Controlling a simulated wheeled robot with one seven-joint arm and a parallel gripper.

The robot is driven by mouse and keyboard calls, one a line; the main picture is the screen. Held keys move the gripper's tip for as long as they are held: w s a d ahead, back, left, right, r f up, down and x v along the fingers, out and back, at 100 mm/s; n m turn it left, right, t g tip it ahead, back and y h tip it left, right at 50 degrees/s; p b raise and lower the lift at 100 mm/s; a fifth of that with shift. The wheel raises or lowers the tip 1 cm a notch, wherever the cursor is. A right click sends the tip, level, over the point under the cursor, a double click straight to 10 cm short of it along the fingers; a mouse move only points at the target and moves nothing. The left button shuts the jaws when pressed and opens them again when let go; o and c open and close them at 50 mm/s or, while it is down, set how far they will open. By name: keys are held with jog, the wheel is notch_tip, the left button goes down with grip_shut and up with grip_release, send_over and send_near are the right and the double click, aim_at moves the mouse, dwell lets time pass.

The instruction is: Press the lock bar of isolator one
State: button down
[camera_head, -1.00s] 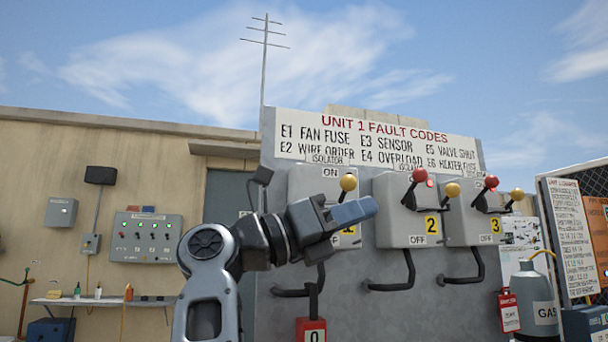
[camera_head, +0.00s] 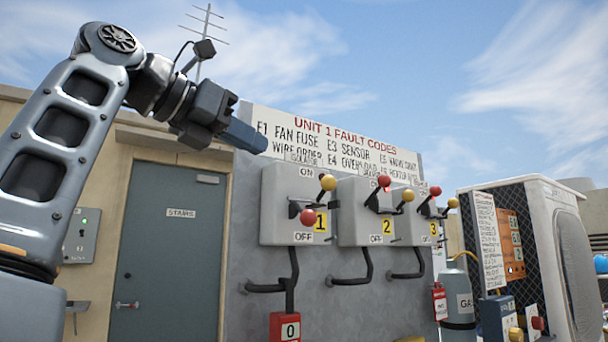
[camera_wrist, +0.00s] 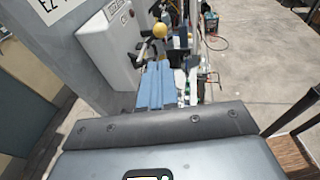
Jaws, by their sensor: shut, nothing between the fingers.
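Isolator one (camera_head: 282,228) is a grey wall box with a yellow "1" label. Its red-knobbed handle (camera_head: 308,217) points down near OFF. A yellow knob (camera_head: 328,182) on a dark arm stands out at its upper right; I cannot tell whether this is the lock bar. My gripper (camera_head: 248,137) is shut and empty, with blue fingers, up and left of the box in the picture and apart from it. In the wrist view, the blue fingers (camera_wrist: 156,86) point toward a yellow knob (camera_wrist: 160,30) beside a grey box (camera_wrist: 106,45).
Isolator two (camera_head: 358,222) and isolator three (camera_head: 412,226) sit to the right, their red handles up. The fault code sign (camera_head: 340,146) hangs above. A door (camera_head: 178,250) is at left, a gas cylinder (camera_head: 458,300) at right.

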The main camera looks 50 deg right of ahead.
aim_at(329, 176)
jog(key=x, duration=1.4)
jog(key=shift+s+d, duration=0.25)
jog(key=shift+d, duration=0.7)
jog(key=shift+s+d, duration=0.3)
jog(key=shift+d, duration=0.7)
jog(key=shift+a, duration=0.25)
jog(key=v, duration=1.4)
jog(key=shift+p, duration=0.35)
